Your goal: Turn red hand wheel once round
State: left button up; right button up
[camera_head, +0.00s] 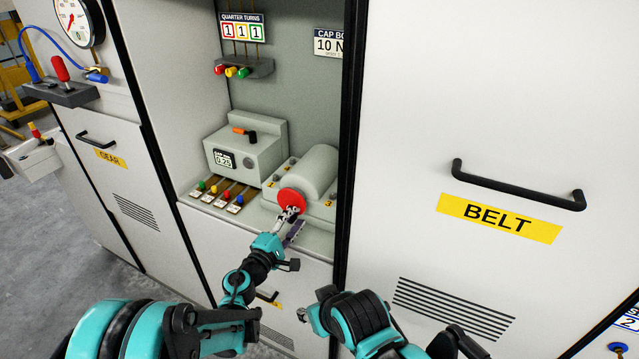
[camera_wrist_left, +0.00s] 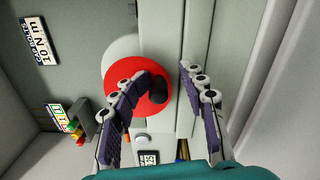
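The red hand wheel (camera_head: 291,200) sits on the front of a pale grey rounded housing in the open bay of the cabinet. My left gripper (camera_head: 291,214) is right in front of it and hides part of its lower edge. In the left wrist view the wheel is a red disc (camera_wrist_left: 122,82) with a short black handle (camera_wrist_left: 157,93). The two fingers of the left gripper (camera_wrist_left: 163,78) stand apart. The black handle shows between them, nearer the left finger; I cannot tell whether that finger touches it.
A counter marked "QUARTER TURNS" (camera_head: 243,28) reads 1 1 1 above colored knobs. A grey box with an orange-and-black lever (camera_head: 245,150) and several colored levers (camera_head: 218,195) stand left of the wheel. The BELT door (camera_head: 480,120) with its handle is at right.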

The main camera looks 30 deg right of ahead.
pick_arm(q)
jog(key=shift+a, duration=0.1)
jog(key=shift+v, duration=3.5)
pick_arm(e)
jog(key=shift+o, duration=0.2)
